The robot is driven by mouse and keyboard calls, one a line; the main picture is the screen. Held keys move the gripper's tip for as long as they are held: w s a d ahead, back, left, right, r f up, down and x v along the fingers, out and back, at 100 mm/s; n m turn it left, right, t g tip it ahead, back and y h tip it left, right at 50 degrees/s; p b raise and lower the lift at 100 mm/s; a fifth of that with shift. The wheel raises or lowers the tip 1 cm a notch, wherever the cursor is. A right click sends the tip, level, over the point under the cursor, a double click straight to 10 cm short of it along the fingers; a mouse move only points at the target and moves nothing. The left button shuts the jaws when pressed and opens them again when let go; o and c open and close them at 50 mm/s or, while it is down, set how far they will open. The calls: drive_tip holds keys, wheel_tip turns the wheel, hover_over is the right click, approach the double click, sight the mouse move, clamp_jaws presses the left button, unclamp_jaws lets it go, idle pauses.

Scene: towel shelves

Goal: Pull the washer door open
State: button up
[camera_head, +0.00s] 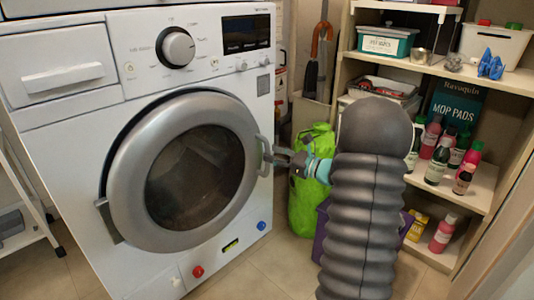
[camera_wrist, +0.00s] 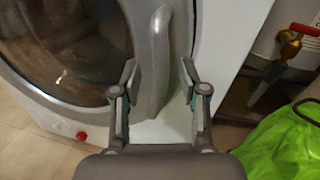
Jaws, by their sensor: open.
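The white washer (camera_head: 90,130) stands at the left of the head view. Its round door (camera_head: 185,170) with a grey rim and dark glass looks closed. The door handle (camera_head: 264,155) is a grey bar on the door's right side. My gripper (camera_head: 272,158) is at the handle, reaching in from the right. In the wrist view the handle (camera_wrist: 158,65) runs down between the two spread fingers of my gripper (camera_wrist: 158,78), nearer the left finger. The gripper is open. I cannot tell whether a finger touches the handle.
A bright green bag (camera_head: 308,190) stands right of the washer, behind my arm, and also shows in the wrist view (camera_wrist: 285,145). A shelf unit (camera_head: 430,68) with bottles and boxes fills the right. A white cart (camera_head: 25,190) stands at far left. Tiled floor (camera_head: 235,268) lies in front.

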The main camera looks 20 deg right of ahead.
sight(267, 152)
drive_tip(key=shift+x, duration=1.55)
clamp_jaws()
